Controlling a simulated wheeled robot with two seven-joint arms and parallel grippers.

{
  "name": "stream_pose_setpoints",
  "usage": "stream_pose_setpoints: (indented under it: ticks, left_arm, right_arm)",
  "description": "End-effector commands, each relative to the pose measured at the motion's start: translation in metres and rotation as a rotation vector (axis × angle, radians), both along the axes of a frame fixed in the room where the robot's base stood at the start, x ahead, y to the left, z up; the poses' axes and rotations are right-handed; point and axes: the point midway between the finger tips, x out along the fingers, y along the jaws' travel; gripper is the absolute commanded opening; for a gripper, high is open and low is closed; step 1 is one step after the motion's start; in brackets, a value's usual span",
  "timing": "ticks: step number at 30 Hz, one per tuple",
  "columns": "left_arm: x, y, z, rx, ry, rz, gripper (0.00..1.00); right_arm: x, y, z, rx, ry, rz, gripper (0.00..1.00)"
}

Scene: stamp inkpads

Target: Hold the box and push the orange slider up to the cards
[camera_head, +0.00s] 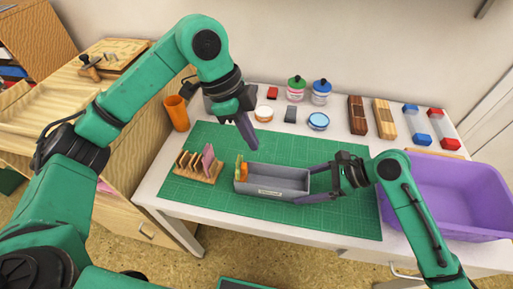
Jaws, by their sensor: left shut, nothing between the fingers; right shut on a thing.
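The grey box (272,191) lies lengthwise on the green cutting mat, with a small pale label on its front. The orange slider (244,173) is inside, near the left end. Green and yellowish cards (238,166) stand at that left end, close by the slider; I cannot tell whether they touch. My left gripper (253,147) is shut and empty, pointing down above and behind the box's left part. My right gripper (304,184) is shut on the right end of the box, its fingers partly hiding that end.
A wooden rack (198,173) with several upright pieces stands left of the box. An orange cup (177,113) is at the mat's back left. Jars, inkpads and stamps line the back. A purple bin (460,195) stands at the right. The mat's front strip (270,217) is clear.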

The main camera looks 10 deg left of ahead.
Motion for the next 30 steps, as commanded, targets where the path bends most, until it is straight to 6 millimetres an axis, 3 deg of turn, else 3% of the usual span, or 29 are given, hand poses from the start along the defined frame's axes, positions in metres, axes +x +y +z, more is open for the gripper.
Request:
stream_pose_setpoints:
  ticks: [5,6,7,17,30]
  left_arm:
    - [0.0,0.0,0.001,0.0,0.0,0.0,0.0]
    - [0.0,0.0,0.0,0.0,0.0,0.0,0.0]
    - [0.0,0.0,0.0,0.0,0.0,0.0,0.0]
    - [0.0,0.0,0.0,0.0,0.0,0.0,0.0]
    - [0.0,0.0,0.0,0.0,-0.001,0.0,0.0]
  right_arm:
    - [0.0,0.0,0.0,0.001,0.0,0.0,0.38]
    - [0.0,0.0,0.0,0.001,0.0,0.0,0.95]
    - [0.0,0.0,0.0,0.001,0.0,0.0,1.0]
    - [0.001,-0.008,0.006,-0.002,-0.001,-0.001,1.0]
    - [0.003,-0.085,0.072,-0.001,-0.001,-0.002,1.0]
